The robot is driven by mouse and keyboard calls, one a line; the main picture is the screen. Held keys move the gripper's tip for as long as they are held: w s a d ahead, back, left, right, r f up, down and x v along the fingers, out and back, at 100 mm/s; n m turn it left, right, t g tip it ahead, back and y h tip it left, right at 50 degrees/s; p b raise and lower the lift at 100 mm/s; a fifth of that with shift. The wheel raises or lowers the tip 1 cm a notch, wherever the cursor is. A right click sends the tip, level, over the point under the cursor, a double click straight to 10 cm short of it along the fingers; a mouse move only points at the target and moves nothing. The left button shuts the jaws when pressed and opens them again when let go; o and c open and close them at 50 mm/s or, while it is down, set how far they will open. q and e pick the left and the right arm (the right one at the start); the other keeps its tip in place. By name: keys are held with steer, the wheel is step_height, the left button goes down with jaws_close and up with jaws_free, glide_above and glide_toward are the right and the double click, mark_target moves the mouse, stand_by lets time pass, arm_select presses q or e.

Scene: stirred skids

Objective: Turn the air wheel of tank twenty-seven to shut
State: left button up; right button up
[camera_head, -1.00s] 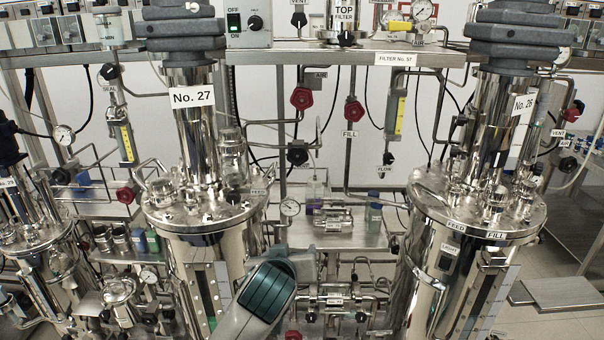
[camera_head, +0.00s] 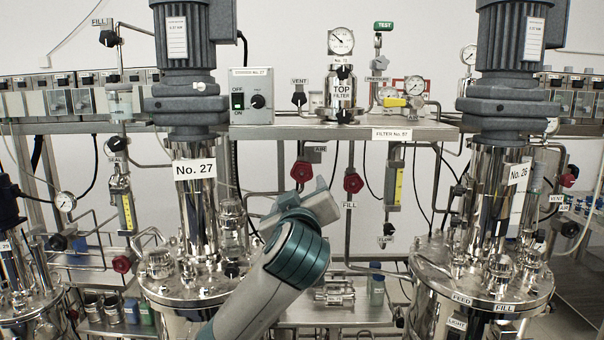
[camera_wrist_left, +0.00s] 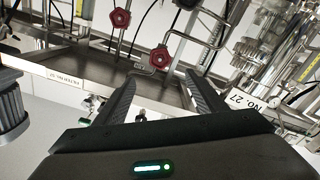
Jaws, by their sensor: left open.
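Tank twenty-seven (camera_head: 196,222) is a shiny steel vessel labelled "No. 27" in the head view. The red air wheel (camera_head: 302,170), labelled "AIR", is on a pipe to its right, under the shelf. In the left wrist view, which is upside down, the air wheel (camera_wrist_left: 161,58) appears between and beyond the fingertips, with nothing gripped. My left gripper (camera_wrist_left: 160,84) is open and empty. In the head view my left gripper (camera_head: 300,203) is just below the air wheel; its fingers are mostly hidden there. My right gripper is not in view.
A second red wheel, labelled "FILL" (camera_head: 353,182), is close by on the right and a little lower. The steel shelf (camera_head: 330,131) is above. Tank "No. 26" (camera_head: 490,215) stands at right. Thin pipes and cables surround the wheels.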

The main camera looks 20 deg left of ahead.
mark_target(302, 173)
arm_select(q)
steer(key=shift+w, duration=0.1)
steer(key=p+x, duration=0.8)
steer(key=x, duration=0.8)
steer(key=shift+w+a+p, duration=0.2)
steer(key=shift+w+p, duration=0.1)
steer(key=shift+w, duration=0.25)
steer(key=shift+f, duration=0.1)
steer(key=c, duration=1)
